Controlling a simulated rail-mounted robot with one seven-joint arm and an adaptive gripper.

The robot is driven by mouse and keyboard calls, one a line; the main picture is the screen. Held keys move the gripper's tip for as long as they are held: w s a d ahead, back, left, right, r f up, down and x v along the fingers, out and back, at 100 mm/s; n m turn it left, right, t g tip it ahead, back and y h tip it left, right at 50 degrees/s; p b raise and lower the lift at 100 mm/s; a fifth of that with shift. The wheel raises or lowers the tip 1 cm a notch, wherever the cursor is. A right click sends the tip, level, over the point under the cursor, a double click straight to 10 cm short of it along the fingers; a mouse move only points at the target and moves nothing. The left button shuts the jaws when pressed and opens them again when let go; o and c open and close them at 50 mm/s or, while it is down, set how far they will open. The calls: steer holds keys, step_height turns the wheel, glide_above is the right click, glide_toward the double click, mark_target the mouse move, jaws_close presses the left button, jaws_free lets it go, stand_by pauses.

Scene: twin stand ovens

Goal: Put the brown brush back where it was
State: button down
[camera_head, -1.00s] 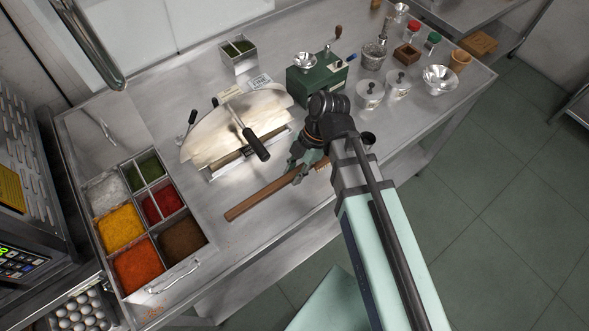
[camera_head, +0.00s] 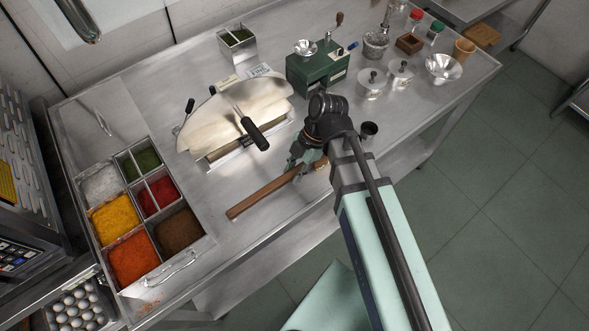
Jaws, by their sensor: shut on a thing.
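The brown brush (camera_head: 262,194) has a long wooden handle that reaches left and toward the front edge of the steel table from my gripper. My gripper (camera_head: 299,165) is shut on the brush near its right end. The brush lies low over the table top, and I cannot tell whether it touches the surface. My gripper and arm hide part of its right end.
A spice tray (camera_head: 206,247) with several compartments stands at the left. A pale dough sheet (camera_head: 226,112) with a black-handled tool (camera_head: 254,133) lies behind the brush. A green machine (camera_head: 317,73) stands at the back, a small dark cup (camera_head: 369,131) right of my wrist.

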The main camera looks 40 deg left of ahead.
steer(key=shift+f+b, duration=0.5)
steer(key=shift+f, duration=0.15)
steer(key=c, duration=0.8)
jaws_free()
steer(key=shift+c, duration=0.2)
